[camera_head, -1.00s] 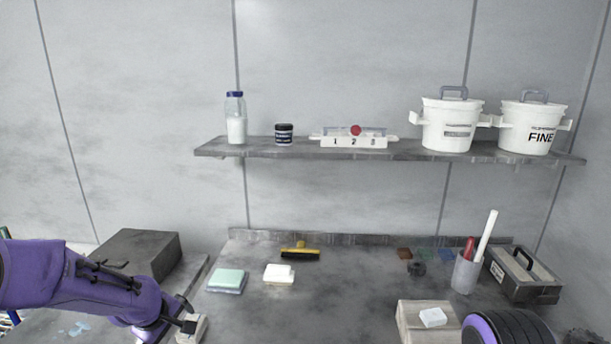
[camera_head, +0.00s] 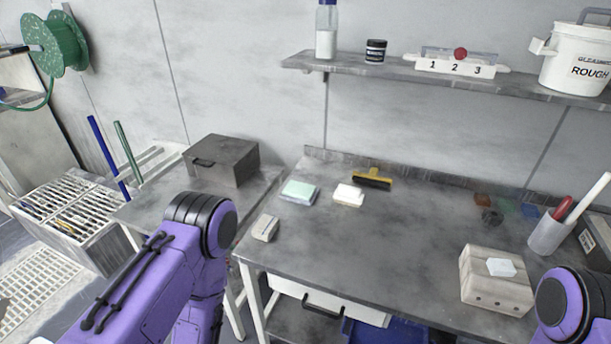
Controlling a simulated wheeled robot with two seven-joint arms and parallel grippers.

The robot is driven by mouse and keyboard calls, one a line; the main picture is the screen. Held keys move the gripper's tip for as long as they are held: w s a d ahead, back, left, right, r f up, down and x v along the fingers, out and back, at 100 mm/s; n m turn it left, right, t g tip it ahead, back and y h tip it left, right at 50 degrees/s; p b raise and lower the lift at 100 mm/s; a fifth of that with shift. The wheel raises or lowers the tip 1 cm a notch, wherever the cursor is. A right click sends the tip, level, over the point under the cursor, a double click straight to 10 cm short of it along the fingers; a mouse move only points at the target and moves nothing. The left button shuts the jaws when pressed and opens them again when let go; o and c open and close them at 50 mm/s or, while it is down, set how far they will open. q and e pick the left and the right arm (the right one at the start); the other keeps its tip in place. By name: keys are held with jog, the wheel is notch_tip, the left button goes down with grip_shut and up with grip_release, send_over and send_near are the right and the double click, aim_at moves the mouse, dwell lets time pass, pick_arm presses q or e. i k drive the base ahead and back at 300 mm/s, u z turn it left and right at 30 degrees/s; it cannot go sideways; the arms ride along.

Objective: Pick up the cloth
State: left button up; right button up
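A folded white piece (camera_head: 348,195) that looks like a cloth lies flat on the grey bench (camera_head: 390,235), right of a mint-green pad (camera_head: 299,193). A small beige block (camera_head: 265,228) lies at the bench's left edge. I cannot tell for sure which of these is the cloth. My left arm comes in from the lower left and bends down in front of the bench's left end, and its gripper is out of view. Only a joint of my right arm shows at the lower right, and its gripper is out of view too.
A yellow-and-black squeegee-like tool (camera_head: 372,179) lies behind the white piece. A pale block (camera_head: 494,282) with a small white piece (camera_head: 501,267) on top stands at right, near a cup (camera_head: 549,234). A dark box (camera_head: 221,160) stands at left. The bench's middle is clear.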

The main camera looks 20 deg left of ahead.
aim_at(266, 225)
jog(key=u, duration=2.45)
jog(key=i, duration=1.4)
jog(key=z, duration=2.7)
